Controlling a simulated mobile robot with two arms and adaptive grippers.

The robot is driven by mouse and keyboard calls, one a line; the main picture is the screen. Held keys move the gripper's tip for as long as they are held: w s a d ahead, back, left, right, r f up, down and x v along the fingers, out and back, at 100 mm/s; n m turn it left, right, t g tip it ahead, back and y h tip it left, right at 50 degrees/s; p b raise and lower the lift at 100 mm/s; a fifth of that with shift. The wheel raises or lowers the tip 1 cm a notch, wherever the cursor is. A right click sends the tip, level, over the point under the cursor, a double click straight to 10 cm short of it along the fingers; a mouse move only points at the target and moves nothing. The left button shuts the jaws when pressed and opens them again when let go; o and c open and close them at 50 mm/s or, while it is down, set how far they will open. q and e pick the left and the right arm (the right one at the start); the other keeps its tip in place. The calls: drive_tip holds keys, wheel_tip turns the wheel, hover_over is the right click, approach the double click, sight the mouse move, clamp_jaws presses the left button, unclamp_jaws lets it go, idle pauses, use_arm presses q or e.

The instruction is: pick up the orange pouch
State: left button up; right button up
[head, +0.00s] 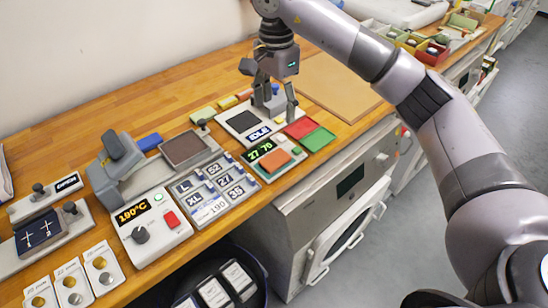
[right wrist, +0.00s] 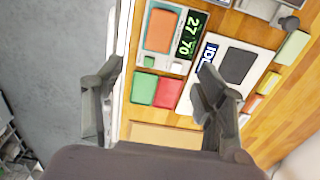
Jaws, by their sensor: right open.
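A flat orange piece (head: 274,160), which looks like the orange pouch, lies on the light-grey unit (head: 254,168) with the green "27 70" display, near the bench's front edge. In the right wrist view the orange piece (right wrist: 160,30) shows as a rectangle at the top, left of the display. My right gripper (head: 274,106) is open and empty, pointing down above the bench, farther back than the orange piece. In the right wrist view my two fingers (right wrist: 161,78) are spread apart, with the orange piece beyond them. My left gripper is in neither view.
A red pad (head: 300,128) and a green pad (head: 319,138) lie right beside the display unit. A white unit with a dark plate (head: 243,121) is behind it. The size-key panel (head: 214,192) stands to its left. A brown board (head: 335,85) is largely bare.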

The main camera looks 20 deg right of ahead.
drive_tip(key=p, duration=0.3)
hover_over(275, 158)
wheel_tip(275, 158, down, 11)
drive_tip(key=shift+s+f, duration=0.1)
drive_tip(key=shift+f+p, duration=0.3)
wheel_tip(275, 158, down, 4)
drive_tip(key=shift+r+p, duration=0.15)
drive_tip(key=shift+p, duration=0.75)
drive_tip(key=shift+f, duration=0.45)
drive_tip(key=c, duration=1.3)
drive_tip(key=shift+r, duration=0.1)
drive_tip(key=shift+c, duration=0.2)
drive_tip(key=shift+r, duration=0.1)
